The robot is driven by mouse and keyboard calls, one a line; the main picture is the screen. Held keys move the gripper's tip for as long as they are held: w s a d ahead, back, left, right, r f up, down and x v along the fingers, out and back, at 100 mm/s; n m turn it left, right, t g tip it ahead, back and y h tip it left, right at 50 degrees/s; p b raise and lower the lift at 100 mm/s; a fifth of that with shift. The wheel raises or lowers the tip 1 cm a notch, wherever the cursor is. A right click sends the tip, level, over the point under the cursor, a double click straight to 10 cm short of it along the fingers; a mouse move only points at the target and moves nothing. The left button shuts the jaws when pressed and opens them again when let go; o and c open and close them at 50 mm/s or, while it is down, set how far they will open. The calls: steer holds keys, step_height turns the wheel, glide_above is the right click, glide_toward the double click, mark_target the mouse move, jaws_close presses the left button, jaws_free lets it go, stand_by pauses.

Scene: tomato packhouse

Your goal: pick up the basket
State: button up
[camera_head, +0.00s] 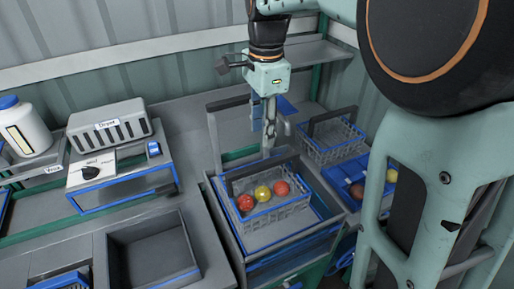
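A grey wire basket (276,217) with a dark raised handle stands in a blue-edged bay at the middle of the view. Several tomatoes lie in it: red (245,202), yellow (263,193) and orange-red (282,188). My gripper (268,150) points down above the back part of this basket, close to its handle. Its fingers look narrow and near each other, and I cannot tell whether they touch the handle or hold anything. A second wire basket (335,152) with a dark handle stands behind to the right and looks empty.
A blue-lined tray (350,172) with dark and yellow fruit is at right, partly hidden by my arm. An empty grey bin (155,255) is front left. A shelf (318,55) is behind.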

steer(key=shift+s+f, duration=0.15)
steer(key=shift+f, duration=0.1)
glide_above(264, 163)
steer(key=f, duration=0.4)
steer(key=shift+w+a+f, duration=0.2)
steer(key=shift+f, duration=0.1)
steer(key=shift+s+d+f+p, duration=0.1)
steer(key=shift+f+p, duration=0.05)
steer(key=shift+f, duration=1.4)
steer(key=shift+s+d+f+p, duration=0.1)
steer(key=shift+f+p, duration=0.05)
steer(key=shift+f, duration=1.35)
steer(key=shift+c, duration=0.7)
jaws_close()
steer(key=shift+w+r, duration=0.1)
